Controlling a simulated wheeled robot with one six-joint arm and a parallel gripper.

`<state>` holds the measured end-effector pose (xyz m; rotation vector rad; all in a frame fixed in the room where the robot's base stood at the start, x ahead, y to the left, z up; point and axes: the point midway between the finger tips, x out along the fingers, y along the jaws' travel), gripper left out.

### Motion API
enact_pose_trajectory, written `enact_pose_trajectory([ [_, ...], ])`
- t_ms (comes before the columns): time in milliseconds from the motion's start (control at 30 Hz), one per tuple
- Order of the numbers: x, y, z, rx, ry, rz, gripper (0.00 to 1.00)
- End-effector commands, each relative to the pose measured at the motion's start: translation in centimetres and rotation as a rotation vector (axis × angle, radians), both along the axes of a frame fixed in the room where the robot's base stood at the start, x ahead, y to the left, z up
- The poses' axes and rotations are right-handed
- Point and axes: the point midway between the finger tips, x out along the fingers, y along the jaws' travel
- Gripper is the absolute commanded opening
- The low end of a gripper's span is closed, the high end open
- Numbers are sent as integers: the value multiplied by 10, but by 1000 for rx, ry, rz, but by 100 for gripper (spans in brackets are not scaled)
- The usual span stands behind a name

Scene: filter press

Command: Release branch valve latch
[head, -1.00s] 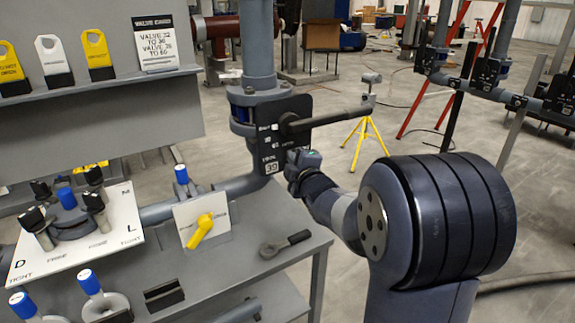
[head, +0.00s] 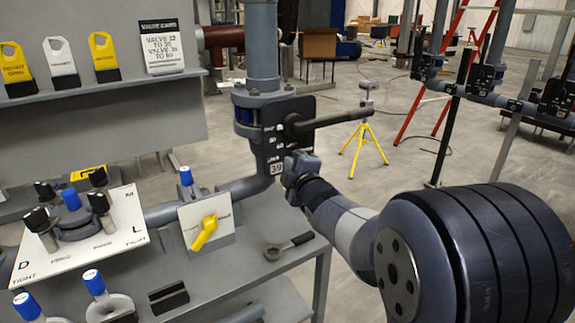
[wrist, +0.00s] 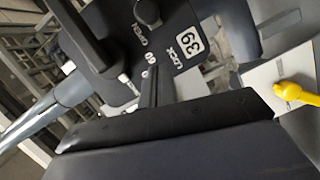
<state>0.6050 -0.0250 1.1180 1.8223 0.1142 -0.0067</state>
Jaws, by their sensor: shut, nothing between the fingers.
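The branch valve's black plate (head: 271,145), marked 39, stands on the grey pipe in the head view. Its dark lever handle (head: 335,118) sticks out to the right. My gripper (head: 294,166) is shut and empty at the plate's lower right, just below the lever. In the wrist view the plate (wrist: 187,22) carries the word LOCK and a 39 label. A dark round knob (wrist: 147,12) and the lever (wrist: 88,35) also show there. My narrow shut fingers (wrist: 152,80) reach toward the plate beside the lettering. I cannot clearly make out the latch or tell whether the fingers touch it.
A grey bench holds a small panel (head: 222,219) with a yellow handle, a wrench (head: 289,247) and a white board (head: 122,235) with black knobs. A shelf (head: 110,90) with yellow and white tags is at upper left. A yellow tripod (head: 363,147) stands behind.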

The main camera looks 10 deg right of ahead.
Motion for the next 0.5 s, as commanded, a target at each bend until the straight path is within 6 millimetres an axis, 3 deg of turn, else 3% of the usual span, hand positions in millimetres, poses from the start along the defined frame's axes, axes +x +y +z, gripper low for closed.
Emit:
enact_pose_trajectory([
  [300,-49,-3,4,-1,-3,-1,0],
  [500,-64,-5,4,0,-1,0,0],
])
